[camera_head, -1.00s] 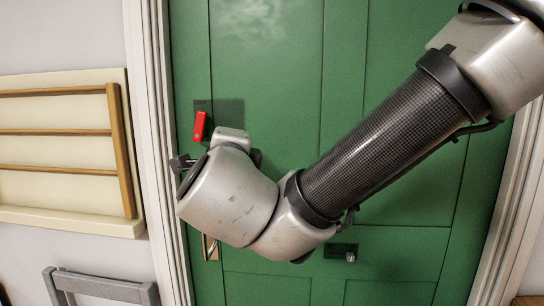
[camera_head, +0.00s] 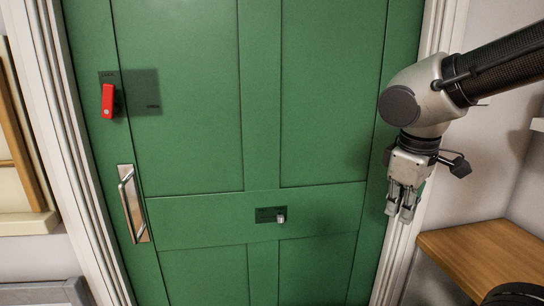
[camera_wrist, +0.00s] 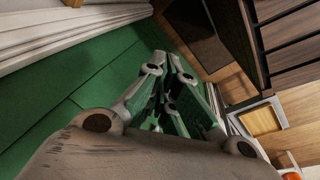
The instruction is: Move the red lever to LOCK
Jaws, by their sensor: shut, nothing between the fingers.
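The red lever (camera_head: 107,101) is on a dark plate (camera_head: 150,90) at the upper left of the green door (camera_head: 190,140). It stands nearly upright in the head view, near the plate's left end. The plate carries small lettering at its upper left and at its lower right, too small to read surely. My gripper (camera_head: 400,215) is far to the right of the lever and lower, pointing down in front of the right door frame. It is shut and empty, and apart from the lever. The wrist view shows the fingers and part of the green door, but not the lever.
A metal pull handle (camera_head: 132,203) is below the lever. A small dark plate with a knob (camera_head: 280,218) is at the door's lower middle. A wooden shelf (camera_head: 490,255) is at the right, near my gripper. The space before the lever looks clear.

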